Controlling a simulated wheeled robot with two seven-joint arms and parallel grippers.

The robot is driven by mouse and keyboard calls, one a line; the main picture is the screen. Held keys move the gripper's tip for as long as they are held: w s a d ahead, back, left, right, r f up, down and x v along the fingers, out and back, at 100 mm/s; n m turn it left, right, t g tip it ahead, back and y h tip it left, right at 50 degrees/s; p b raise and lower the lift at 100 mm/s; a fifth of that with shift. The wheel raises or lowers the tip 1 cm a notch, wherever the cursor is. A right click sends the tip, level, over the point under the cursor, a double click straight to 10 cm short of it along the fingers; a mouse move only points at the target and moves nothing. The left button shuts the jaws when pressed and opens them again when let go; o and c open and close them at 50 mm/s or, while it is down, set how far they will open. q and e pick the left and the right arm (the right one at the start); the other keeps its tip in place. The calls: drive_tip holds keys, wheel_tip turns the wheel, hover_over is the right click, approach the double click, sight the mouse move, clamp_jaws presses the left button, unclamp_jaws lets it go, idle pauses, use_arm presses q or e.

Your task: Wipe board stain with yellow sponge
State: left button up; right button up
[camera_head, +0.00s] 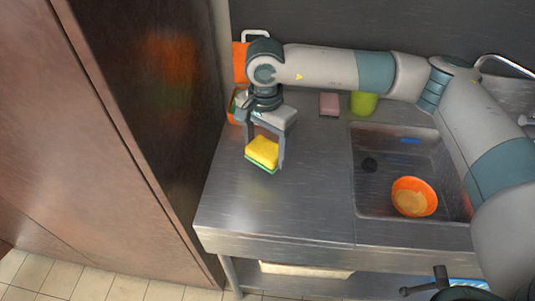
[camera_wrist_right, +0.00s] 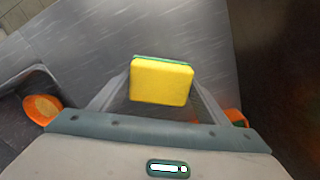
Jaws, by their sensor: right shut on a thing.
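The yellow sponge (camera_head: 263,150) has a green layer along its lower edge in the head view. My right gripper (camera_head: 265,153) is shut on it over the left part of the steel counter, with one finger on each side. In the right wrist view the sponge (camera_wrist_right: 161,82) sits between the two fingers (camera_wrist_right: 155,88). I cannot tell whether the sponge touches the counter. I make out no board and no stain in either view. My left gripper is not in view.
A sink (camera_head: 375,192) with an orange bowl (camera_head: 414,197) is on the right. A pink block (camera_head: 329,104) and a green cup (camera_head: 364,103) stand at the back. A tall brown panel (camera_head: 150,90) borders the counter's left side. The counter's front middle (camera_head: 300,205) is clear.

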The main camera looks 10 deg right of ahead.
drive_tip(key=shift+w+a+r, duration=0.1)
drive_tip(key=shift+r, duration=1.6)
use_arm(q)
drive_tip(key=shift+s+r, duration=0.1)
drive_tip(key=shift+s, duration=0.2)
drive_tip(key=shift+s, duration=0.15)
